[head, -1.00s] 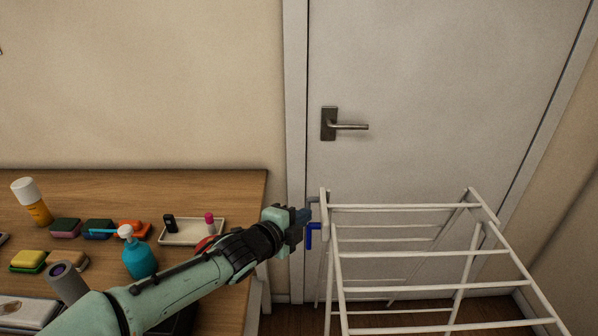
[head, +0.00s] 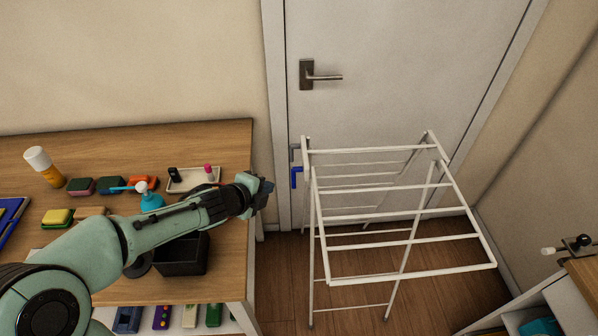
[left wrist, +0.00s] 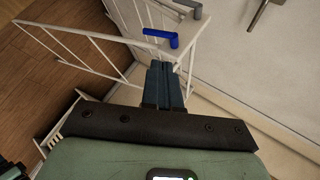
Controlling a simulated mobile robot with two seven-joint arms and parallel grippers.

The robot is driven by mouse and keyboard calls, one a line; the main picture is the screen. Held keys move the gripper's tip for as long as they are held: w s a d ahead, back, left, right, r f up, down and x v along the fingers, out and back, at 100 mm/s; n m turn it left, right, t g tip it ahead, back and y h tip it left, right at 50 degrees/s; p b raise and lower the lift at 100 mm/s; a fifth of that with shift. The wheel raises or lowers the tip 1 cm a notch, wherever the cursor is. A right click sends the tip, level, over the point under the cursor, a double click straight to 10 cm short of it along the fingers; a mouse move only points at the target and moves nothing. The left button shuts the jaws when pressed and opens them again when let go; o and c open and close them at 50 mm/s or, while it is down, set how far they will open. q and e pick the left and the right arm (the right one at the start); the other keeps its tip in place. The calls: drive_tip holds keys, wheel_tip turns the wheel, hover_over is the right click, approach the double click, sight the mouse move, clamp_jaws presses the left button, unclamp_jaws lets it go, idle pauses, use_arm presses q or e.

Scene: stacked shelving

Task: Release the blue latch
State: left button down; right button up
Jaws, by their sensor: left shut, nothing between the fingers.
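The blue latch (head: 296,177) is a small bent blue piece on the left side of the white drying rack (head: 388,284), near its top. In the left wrist view the blue latch (left wrist: 160,36) lies just beyond the fingertips. My left gripper (head: 265,187) is to the left of the latch, over the table's right edge, with a gap between them. In the left wrist view my left gripper (left wrist: 162,66) has its fingers together and empty. My right gripper is not in view.
A grey hook-like piece (head: 295,151) sits on the rack just above the blue latch. The wooden table (head: 110,150) at left holds a tray (head: 190,187), sponges and bottles. A door with a metal handle (head: 325,76) stands behind the rack. The floor is clear left of the rack.

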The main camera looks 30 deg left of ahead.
use_arm(q)
drive_tip(key=s+f, duration=0.2)
drive_tip(key=b, duration=0.4)
approach(293, 184)
drive_tip(key=f, duration=0.2)
drive_tip(key=shift+g, duration=0.4)
drive_tip(key=w, duration=0.2)
drive_tip(key=w+f, duration=0.1)
drive_tip(key=w, duration=0.2)
drive_tip(key=shift+w+d+f+p, duration=0.15)
drive_tip(key=shift+w+p, duration=0.1)
drive_tip(key=shift+p, duration=0.15)
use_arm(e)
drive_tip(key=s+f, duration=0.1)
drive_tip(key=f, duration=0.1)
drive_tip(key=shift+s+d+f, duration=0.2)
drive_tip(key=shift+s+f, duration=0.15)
